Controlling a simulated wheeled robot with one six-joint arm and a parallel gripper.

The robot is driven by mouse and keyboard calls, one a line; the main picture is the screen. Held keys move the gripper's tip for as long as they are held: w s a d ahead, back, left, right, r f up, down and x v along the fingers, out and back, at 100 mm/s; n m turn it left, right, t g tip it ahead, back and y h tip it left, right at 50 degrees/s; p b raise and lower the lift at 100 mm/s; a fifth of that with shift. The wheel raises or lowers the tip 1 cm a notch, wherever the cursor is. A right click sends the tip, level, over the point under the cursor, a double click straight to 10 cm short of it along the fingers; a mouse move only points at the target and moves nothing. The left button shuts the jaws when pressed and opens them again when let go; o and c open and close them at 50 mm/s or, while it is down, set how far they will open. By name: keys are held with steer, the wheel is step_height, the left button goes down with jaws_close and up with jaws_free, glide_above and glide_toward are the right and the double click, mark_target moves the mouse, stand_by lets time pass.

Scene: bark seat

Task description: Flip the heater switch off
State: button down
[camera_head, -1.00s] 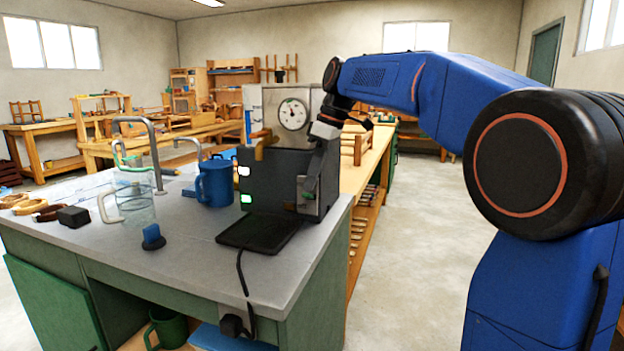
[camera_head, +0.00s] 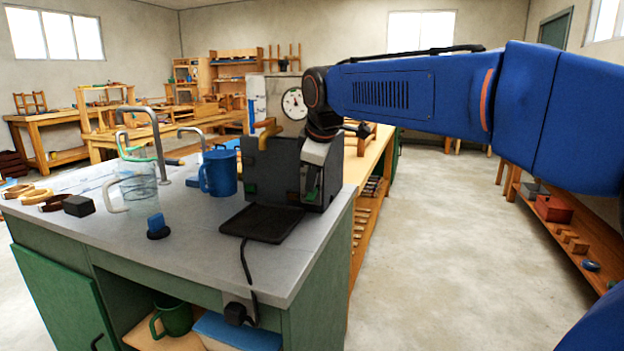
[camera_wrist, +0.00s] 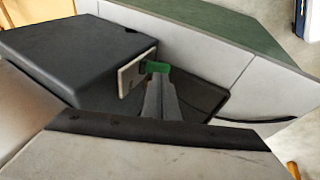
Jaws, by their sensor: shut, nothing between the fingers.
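The heater is a dark box (camera_head: 270,168) on the grey bench, with a flat black tray (camera_head: 262,222) in front of it. Its front indicator windows look dark, with only dull green at the lower one. In the wrist view the heater's dark casing (camera_wrist: 75,50) carries a pale switch plate (camera_wrist: 136,72) with a green switch lever (camera_wrist: 156,67). My gripper (camera_wrist: 160,85) is shut and empty, its tips at the green lever and seemingly touching it. In the head view my gripper (camera_head: 309,190) points down along the heater's right side and hides its switch there.
A blue mug (camera_head: 218,173), a clear jug (camera_head: 137,187) and a small blue-topped knob (camera_head: 157,226) stand left of the heater. A round dial (camera_head: 294,103) is behind it. A black cord (camera_head: 245,268) hangs over the bench edge. The floor to the right is open.

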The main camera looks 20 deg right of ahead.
steer(key=shift+w+d+r, duration=0.1)
steer(key=shift+w+d+r, duration=0.2)
steer(key=shift+w+d, duration=0.15)
steer(key=shift+w, duration=0.15)
steer(key=shift+r, duration=0.1)
